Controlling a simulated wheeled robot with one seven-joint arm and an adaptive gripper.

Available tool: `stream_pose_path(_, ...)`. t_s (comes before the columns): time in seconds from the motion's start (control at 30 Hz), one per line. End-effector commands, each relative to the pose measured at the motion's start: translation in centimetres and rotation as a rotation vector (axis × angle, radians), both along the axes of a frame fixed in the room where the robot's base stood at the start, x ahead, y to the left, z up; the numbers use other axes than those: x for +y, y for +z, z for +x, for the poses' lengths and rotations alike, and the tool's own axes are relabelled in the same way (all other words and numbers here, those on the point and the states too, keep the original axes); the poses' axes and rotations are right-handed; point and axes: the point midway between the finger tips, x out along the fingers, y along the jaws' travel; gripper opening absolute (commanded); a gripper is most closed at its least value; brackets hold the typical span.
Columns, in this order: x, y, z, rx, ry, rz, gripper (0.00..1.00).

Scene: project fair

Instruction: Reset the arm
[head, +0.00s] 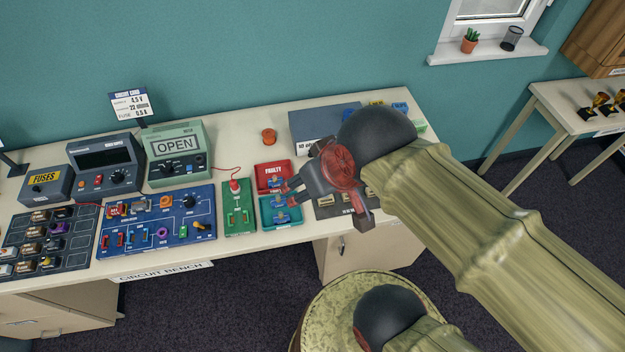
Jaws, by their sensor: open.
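My gripper (289,194) is at the end of my arm, which reaches in from the lower right over the circuit bench (345,238). Its fingers point left and are open, with nothing seen between them. They are over or just in front of the red tray marked "FAULTY" (270,169) and the teal tray (268,221) below it. I cannot tell how high the fingers are above the trays. My gripper and arm hide part of a dark tray and a grey-blue box (303,127) behind them.
An orange knob-like piece (269,136) lies behind the trays. Bare bench top shows around it.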

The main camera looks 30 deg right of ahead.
Motion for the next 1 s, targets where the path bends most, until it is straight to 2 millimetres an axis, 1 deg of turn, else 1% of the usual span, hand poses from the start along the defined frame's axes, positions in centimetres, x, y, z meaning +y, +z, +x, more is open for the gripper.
stream_pose_path(0.2,0.0,-0.1,0.1,0.0,0.0,0.0,0.61)
stream_pose_path(0.27,0.0,-0.4,0.1,0.0,0.0,0.0,0.61)
stream_pose_path(0.33,0.0,-1.2,0.1,0.0,0.001,0.0,0.61)
stream_pose_path(0.47,0.0,-3.5,0.1,0.001,0.001,0.0,0.61)
stream_pose_path(0.6,0.0,-6.6,0.1,0.001,0.001,0.0,0.61)
stream_pose_path(0.73,0.0,-8.6,0.1,0.001,0.001,0.0,0.61)
stream_pose_path(0.83,0.0,-8.9,0.1,0.001,0.001,0.0,0.61)
stream_pose_path(1.0,0.0,-8.6,0.1,0.0,0.001,0.0,0.61)
